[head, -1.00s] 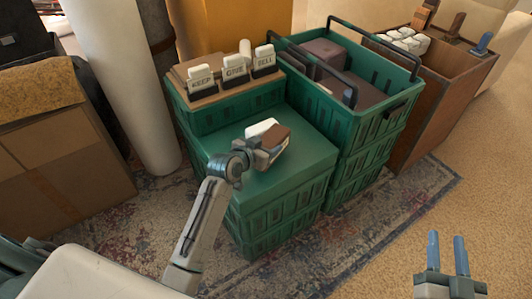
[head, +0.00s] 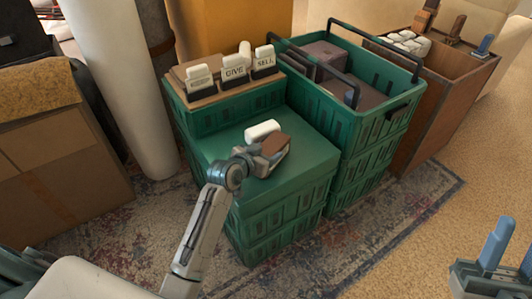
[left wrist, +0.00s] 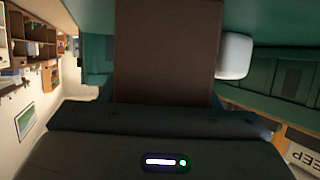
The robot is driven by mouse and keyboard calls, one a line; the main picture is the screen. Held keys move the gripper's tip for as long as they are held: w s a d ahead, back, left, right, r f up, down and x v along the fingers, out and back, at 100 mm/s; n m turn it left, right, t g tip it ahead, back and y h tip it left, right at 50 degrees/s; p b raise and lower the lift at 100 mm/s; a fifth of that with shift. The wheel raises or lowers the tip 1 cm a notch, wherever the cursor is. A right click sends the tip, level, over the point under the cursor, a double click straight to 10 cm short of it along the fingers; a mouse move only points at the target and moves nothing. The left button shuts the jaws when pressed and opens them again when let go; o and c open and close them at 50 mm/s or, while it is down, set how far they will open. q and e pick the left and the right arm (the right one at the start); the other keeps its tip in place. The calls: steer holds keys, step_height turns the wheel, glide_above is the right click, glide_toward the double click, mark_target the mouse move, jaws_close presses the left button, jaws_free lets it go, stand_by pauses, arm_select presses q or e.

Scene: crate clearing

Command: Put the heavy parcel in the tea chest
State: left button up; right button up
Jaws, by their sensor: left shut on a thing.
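My left gripper (head: 268,154) is shut on a small brown block (head: 274,144), low over the green crate's lid; whether the block touches the lid I cannot tell. The brown block (left wrist: 170,50) fills the middle of the left wrist view. No label shows that it is the heavy parcel. A white rounded piece (head: 262,131) lies beside it on the lid and also shows in the left wrist view (left wrist: 235,56). A brown wooden open box (head: 432,112), apparently the tea chest, stands at the right, with white and brown things inside. My right gripper (head: 512,250) is open and empty at bottom right.
The lidded green crate stack (head: 215,170) carries a board of signs, GIVE and SELL readable. An open green crate (head: 375,128) with raised handles and dark boxes (head: 325,52) stands between it and the wooden box. A cardboard box (head: 60,150) is at left. Rug and carpet in front are clear.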

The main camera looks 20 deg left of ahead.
arm_select(q)
steer(key=o, duration=1)
steer(key=shift+f, duration=0.15)
steer(key=o, duration=0.4)
steer(key=shift+o, duration=0.2)
